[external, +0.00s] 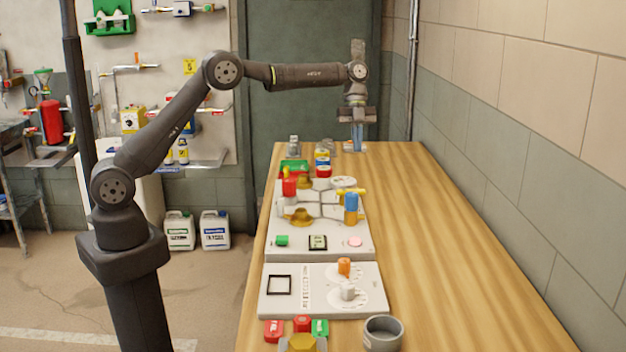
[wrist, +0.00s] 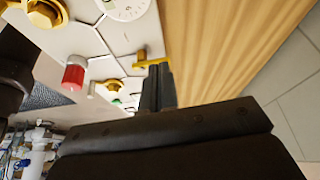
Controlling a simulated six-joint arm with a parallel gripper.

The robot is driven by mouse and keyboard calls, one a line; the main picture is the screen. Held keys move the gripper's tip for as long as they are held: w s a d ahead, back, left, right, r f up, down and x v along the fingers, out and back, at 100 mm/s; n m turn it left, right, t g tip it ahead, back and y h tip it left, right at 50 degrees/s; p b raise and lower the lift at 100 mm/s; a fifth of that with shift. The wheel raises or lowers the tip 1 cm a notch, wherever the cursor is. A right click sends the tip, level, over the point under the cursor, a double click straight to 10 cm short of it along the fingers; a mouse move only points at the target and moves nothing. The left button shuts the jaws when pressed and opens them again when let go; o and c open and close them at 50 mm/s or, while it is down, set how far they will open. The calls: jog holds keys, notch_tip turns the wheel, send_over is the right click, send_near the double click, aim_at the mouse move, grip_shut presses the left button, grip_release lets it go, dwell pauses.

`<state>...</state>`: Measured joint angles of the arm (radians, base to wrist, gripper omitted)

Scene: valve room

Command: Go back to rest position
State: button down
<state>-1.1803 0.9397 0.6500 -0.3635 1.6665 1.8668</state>
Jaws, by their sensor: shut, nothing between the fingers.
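My gripper (external: 358,136) hangs pointing down above the far end of the wooden table (external: 450,240), with my arm stretched out from the left. Its fingers are together and hold nothing. In the wrist view the closed fingers (wrist: 158,88) show as a dark narrow pair, close in the picture to a yellow handle (wrist: 152,60) on the valve panel. I cannot tell the gap between them from this view.
A valve panel (external: 320,240) with knobs and a blue-orange handle (external: 351,208) stands on the table's left. A control board (external: 370,305), a grey cup (external: 383,334) and coloured blocks are nearer. Small containers stand at the far end. The table's right side is clear, beside the wall.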

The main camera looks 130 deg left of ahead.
jog(key=x, duration=0.8)
jog(key=shift+s+d, duration=0.1)
jog(key=shift+d+f+n+y, duration=0.1)
jog(key=shift+d+n+y, duration=0.1)
jog(key=shift+n, duration=0.35)
jog(key=shift+d+f+n+y, duration=0.1)
jog(key=shift+d+n+y, duration=0.1)
jog(key=shift+n, duration=0.35)
jog(key=n, duration=0.1)
jog(key=d+n, duration=0.1)
jog(key=n+y, duration=0.1)
jog(key=n, duration=0.1)
jog(key=shift+s+d+f, duration=0.15)
jog(key=shift+s+f, duration=0.15)
jog(key=d+n+y, duration=0.1)
jog(key=n, duration=0.1)
jog(key=s+d+n+y, duration=0.1)
jog(key=n, duration=0.2)
jog(key=shift+s+d+f, duration=0.1)
jog(key=shift+d+f, duration=0.15)
jog(key=d+n, duration=0.1)
jog(key=n, duration=0.1)
jog(key=s+d+n+y, duration=0.1)
jog(key=d+n+y, duration=0.1)
jog(key=n, duration=0.1)
jog(key=shift+s+d+f+n, duration=0.1)
jog(key=shift+s+d+n, duration=0.1)
jog(key=shift+s+n, duration=0.15)
jog(key=shift+s+d, duration=1)
